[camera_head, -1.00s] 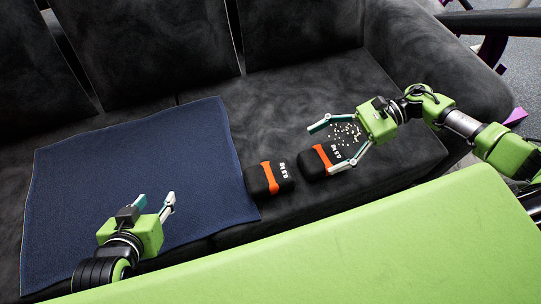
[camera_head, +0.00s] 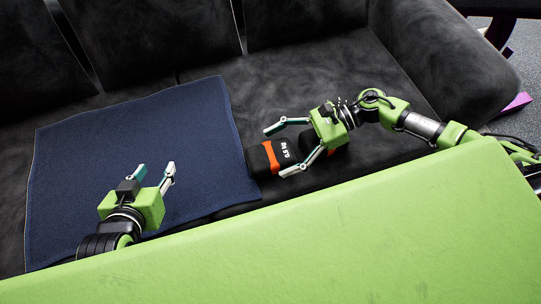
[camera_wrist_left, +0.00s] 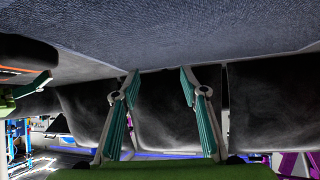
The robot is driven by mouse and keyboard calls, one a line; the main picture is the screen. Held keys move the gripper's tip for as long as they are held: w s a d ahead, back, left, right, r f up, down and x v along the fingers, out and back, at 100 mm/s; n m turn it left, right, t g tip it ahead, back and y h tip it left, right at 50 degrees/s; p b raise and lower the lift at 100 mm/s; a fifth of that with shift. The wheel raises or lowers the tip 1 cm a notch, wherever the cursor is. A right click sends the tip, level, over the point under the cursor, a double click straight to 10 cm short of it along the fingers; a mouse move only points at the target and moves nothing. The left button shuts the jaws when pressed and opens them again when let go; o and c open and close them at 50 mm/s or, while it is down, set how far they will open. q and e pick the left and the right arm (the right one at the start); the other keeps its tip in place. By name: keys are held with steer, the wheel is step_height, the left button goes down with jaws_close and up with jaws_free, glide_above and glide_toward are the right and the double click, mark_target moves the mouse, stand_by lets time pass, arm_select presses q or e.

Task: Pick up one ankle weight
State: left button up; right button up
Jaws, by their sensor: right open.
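Two black ankle weights with orange bands lie on the dark sofa seat. The left ankle weight (camera_head: 256,160) lies at the blue towel's right edge, its white label partly visible. The right ankle weight (camera_head: 341,157) is mostly hidden behind my right gripper. My right gripper (camera_head: 277,152) is open, its fingers on either side of the left weight in the head view; I cannot tell whether they touch it. My left gripper (camera_head: 155,168) is open and empty over the towel; its spread fingers also show in the left wrist view (camera_wrist_left: 159,74).
The blue towel (camera_head: 90,150) covers the left part of the seat. A green padded surface (camera_head: 330,240) fills the foreground. The sofa backrest (camera_head: 140,40) and right armrest (camera_head: 440,60) bound the seat. The seat behind the weights is clear.

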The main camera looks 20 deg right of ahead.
steer(key=shift+a, duration=0.15)
steer(key=c, duration=1.6)
steer(key=shift+r, duration=0.1)
